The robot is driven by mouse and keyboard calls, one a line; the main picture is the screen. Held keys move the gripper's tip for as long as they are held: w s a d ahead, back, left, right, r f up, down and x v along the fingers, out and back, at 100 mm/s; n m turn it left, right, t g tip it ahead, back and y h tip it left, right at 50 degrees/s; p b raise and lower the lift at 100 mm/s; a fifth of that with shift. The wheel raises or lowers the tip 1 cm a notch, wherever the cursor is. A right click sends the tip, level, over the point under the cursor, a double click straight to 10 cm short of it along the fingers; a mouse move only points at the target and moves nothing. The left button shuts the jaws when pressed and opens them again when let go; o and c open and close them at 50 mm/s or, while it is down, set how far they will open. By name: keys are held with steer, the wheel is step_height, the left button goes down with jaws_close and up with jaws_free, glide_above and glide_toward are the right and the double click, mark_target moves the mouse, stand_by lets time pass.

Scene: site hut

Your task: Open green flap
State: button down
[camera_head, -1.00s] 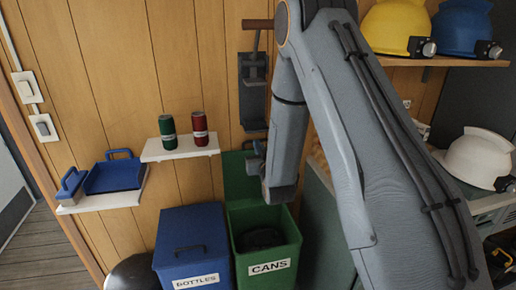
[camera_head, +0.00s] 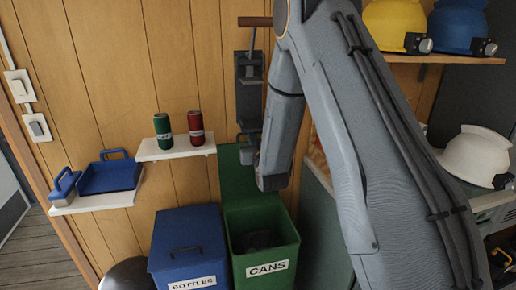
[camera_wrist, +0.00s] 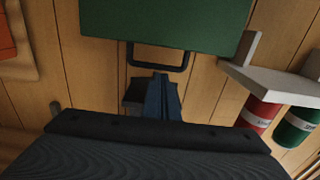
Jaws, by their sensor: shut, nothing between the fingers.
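The green flap (camera_head: 236,172) of the green bin labelled CANS (camera_head: 268,268) stands upright against the wooden wall, and the bin's mouth is uncovered. The flap also fills the top of the wrist view (camera_wrist: 165,20), with its black handle (camera_wrist: 158,66) at its edge. The wrist view looks upside down. My gripper (camera_head: 246,140) is above the flap's top edge in the head view, partly hidden by my arm. Its blue fingers (camera_wrist: 163,98) are shut and empty, close to the handle but not visibly holding it.
The blue BOTTLES bin (camera_head: 188,250) stands closed at left. A small shelf (camera_head: 176,151) holds a green can (camera_head: 163,131) and a red can (camera_head: 196,128). A dark wall bracket (camera_head: 249,100) hangs above the flap. Helmets (camera_head: 475,155) sit on shelves at right.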

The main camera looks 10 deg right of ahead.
steer(key=s+r+b, duration=0.2)
steer(key=s+b, duration=0.1)
steer(key=s, duration=0.8)
steer(key=s+f+g, duration=1)
steer(key=s, duration=0.2)
steer(key=s+g, duration=0.7)
steer(key=s, duration=1)
steer(key=shift+f, duration=0.15)
